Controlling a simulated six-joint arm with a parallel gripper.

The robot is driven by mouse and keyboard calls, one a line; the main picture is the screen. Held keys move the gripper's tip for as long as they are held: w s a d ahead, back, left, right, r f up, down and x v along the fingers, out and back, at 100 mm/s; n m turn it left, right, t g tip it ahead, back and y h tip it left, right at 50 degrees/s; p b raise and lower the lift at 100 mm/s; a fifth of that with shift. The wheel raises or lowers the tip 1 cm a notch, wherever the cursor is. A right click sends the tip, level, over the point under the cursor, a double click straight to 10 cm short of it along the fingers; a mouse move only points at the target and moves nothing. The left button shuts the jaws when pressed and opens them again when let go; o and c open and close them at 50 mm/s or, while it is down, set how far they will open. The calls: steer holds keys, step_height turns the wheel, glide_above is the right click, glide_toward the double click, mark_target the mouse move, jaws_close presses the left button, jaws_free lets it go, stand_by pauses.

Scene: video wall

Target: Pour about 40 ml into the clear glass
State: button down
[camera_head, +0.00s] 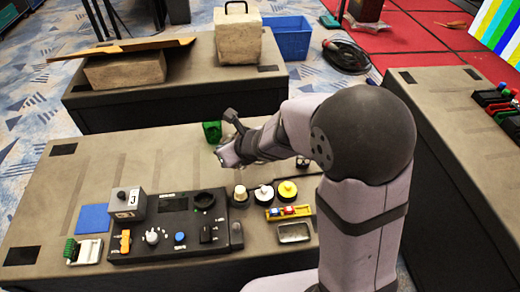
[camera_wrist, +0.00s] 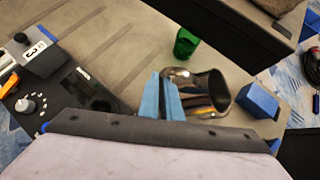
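A shiny metal jug (camera_wrist: 202,80) shows in the wrist view, with its dark open mouth facing right. The blue fingers of my gripper (camera_wrist: 166,98) are close together at the jug's left side, where its handle is, and appear shut on it. In the head view my gripper (camera_head: 228,156) is over the middle of the near table, and the jug is hard to make out there. I cannot make out the clear glass in either view; my arm hides part of the table. The liquid level cannot be seen.
A green container (camera_head: 212,132) stands just beyond my gripper, also in the wrist view (camera_wrist: 186,43). A blue block (camera_wrist: 259,101) is right of the jug. A black control panel (camera_head: 170,235) and several round jars (camera_head: 264,194) stand in front.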

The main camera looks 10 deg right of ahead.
steer(key=a+f+h+b, duration=0.1)
steer(key=f+b, duration=0.2)
steer(key=b, duration=0.3)
steer(key=a+f+n+t+h+b, duration=0.1)
steer(key=f+b, duration=0.2)
steer(key=b, duration=0.4)
steer(key=a+f+n+t+b, duration=0.1)
steer(key=f+b, duration=0.2)
steer(key=b, duration=0.3)
steer(key=shift+s+a+h+b, duration=0.4)
steer(key=a+f+h+b, duration=0.1)
steer(key=b, duration=0.2)
steer(key=shift+s+f+n+t, duration=0.1)
steer(key=shift+n+t, duration=0.3)
